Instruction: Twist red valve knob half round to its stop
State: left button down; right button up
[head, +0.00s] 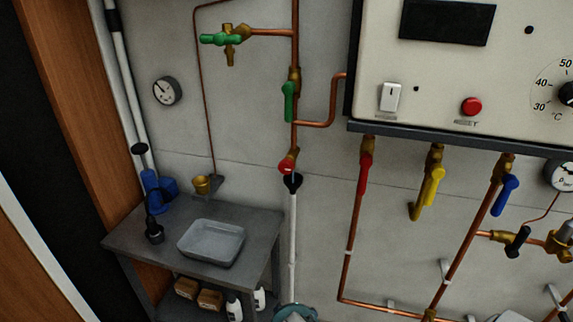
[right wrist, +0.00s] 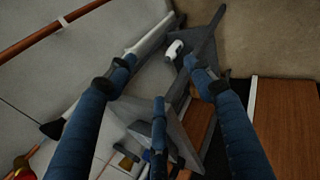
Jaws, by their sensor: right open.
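The red valve knob (head: 286,167) sits on a brass valve at the bottom of a copper pipe, just above a black funnel (head: 292,181). In the right wrist view a red and brass piece (right wrist: 22,165), probably this valve, shows at the lower left corner. My right gripper (right wrist: 160,75) has its blue fingers spread with nothing between them. It is apart from the knob. Which way the knob is turned is too small to tell.
A green lever (head: 289,102) is above the knob. A red lever (head: 365,172), yellow lever (head: 432,186) and blue lever (head: 505,195) hang below the control panel (head: 430,75). A grey bench (head: 128,240) with a tray (head: 210,242) stands at the left. A white pipe (head: 292,240) runs below the funnel.

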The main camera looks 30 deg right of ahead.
jog(key=w+d+r+n+t+h, duration=0.1)
jog(key=w+d+r+n+h, duration=0.1)
jog(key=w+d+r+n, duration=0.25)
jog(key=w+d+r+n+t+h, duration=0.1)
jog(key=w+r+n+t+h, duration=0.15)
jog(key=w+r, duration=0.45)
jog(key=n+t+h, duration=0.2)
jog(key=n+h, duration=0.3)
jog(key=n, duration=0.3)
send_near(285, 169)
jog(key=x, duration=0.2)
jog(key=p+x, duration=0.3)
jog(key=x, duration=0.6)
jog(key=shift+w+d, duration=0.25)
jog(key=c, duration=1.2)
jog(key=shift+m, duration=0.3)
